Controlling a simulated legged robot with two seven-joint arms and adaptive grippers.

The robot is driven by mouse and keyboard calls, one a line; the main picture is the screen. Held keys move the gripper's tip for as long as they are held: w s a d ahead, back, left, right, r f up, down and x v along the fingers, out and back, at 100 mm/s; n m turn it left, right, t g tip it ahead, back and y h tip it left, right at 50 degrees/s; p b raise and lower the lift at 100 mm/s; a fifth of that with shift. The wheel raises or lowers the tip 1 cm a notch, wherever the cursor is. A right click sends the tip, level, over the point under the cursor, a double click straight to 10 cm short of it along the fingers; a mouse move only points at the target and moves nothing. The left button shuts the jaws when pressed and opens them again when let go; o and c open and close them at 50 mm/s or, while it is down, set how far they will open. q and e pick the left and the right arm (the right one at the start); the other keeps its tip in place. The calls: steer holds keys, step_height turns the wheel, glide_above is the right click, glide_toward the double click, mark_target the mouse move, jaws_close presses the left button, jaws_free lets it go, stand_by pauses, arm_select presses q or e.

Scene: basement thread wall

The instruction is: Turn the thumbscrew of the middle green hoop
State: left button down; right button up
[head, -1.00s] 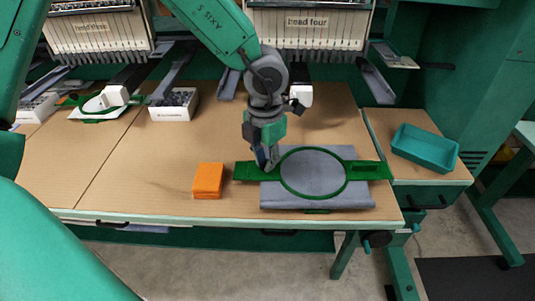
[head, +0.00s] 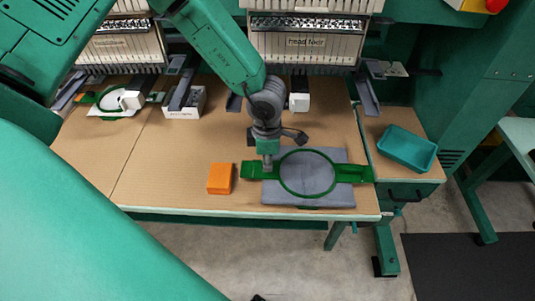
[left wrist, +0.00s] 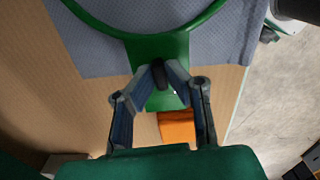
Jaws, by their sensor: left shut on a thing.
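The middle green hoop (head: 282,183) lies flat over grey folded cloth (head: 336,199) near the table's front edge, with a green bracket arm on each side. My left gripper (head: 268,164) comes down from above onto the inner end of its left bracket. In the left wrist view, the fingers (left wrist: 161,76) are shut on the dark thumbscrew (left wrist: 157,71) where ring and bracket (left wrist: 160,46) meet. The fingers hide part of the thumbscrew. My right gripper is not in view.
An orange block (head: 220,178) sits just left of the hoop's left bracket. A teal tray (head: 408,150) stands on the right side table. Another green hoop with a white cap (head: 130,100) lies at the far left. Embroidery heads (head: 305,42) line the back. Bare table lies between.

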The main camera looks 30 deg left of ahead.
arm_select(q)
steer(key=shift+s+m+p, duration=0.1)
steer(key=shift+m+p, duration=0.2)
steer(key=shift+f, duration=0.1)
steer(key=c, duration=1.6)
jaws_free()
steer(key=shift+r, duration=0.5)
step_height(320, 180, up, 11)
steer(key=shift+a, duration=0.1)
steer(key=shift+f, duration=0.1)
